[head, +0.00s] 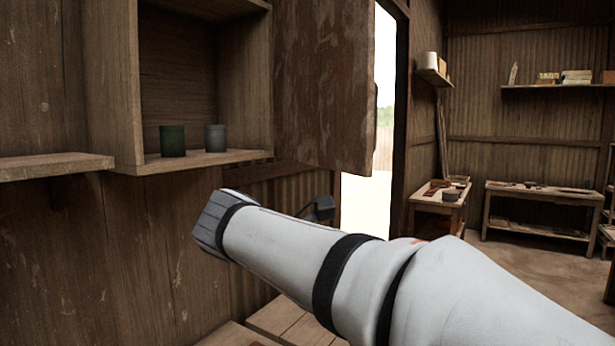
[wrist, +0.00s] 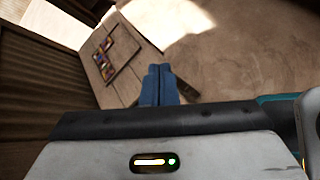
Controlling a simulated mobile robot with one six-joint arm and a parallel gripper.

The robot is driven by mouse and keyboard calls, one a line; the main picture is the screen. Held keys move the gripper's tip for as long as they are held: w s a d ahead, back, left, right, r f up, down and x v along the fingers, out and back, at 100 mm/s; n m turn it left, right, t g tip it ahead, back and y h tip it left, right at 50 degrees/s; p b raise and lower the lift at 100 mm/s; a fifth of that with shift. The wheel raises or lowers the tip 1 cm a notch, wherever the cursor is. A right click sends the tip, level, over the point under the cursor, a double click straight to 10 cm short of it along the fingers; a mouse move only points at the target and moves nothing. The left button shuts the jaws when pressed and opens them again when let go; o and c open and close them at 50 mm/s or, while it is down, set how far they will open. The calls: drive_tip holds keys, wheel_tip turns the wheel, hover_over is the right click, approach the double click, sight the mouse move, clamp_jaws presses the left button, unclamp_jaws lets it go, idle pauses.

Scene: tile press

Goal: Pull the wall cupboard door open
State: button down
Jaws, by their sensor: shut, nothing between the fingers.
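The wall cupboard (head: 120,85) is at the upper left in the head view, and its inside is in plain sight. Its brown, worn door (head: 325,85) stands swung open at the right side of the cupboard. A dark piece at the door's right edge may be its handle; I cannot tell for sure. My gripper shows in the wrist view, with its blue fingers (wrist: 158,84) together and nothing between them. In the head view my white arm crosses below the cupboard and the fingers cannot be made out. The wrist view shows no door near the fingers.
A dark green cup (head: 172,141) and a grey cup (head: 215,138) stand inside the cupboard. A shelf (head: 50,166) juts out at the left. A wooden table (wrist: 128,84) with a framed colourful panel (wrist: 113,55) lies below the gripper. A bright doorway (head: 383,120) stands beyond the door.

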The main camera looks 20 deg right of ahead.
drive_tip(key=w+a+r+n+t+h, duration=0.1)
drive_tip(key=w+a+r+n+h, duration=0.2)
drive_tip(key=r, duration=0.7)
drive_tip(key=n+h+b, duration=0.1)
drive_tip(key=n+h, duration=0.1)
drive_tip(key=h, duration=0.2)
approach(354, 159)
drive_tip(key=p+x, duration=0.2)
drive_tip(key=x, duration=0.9)
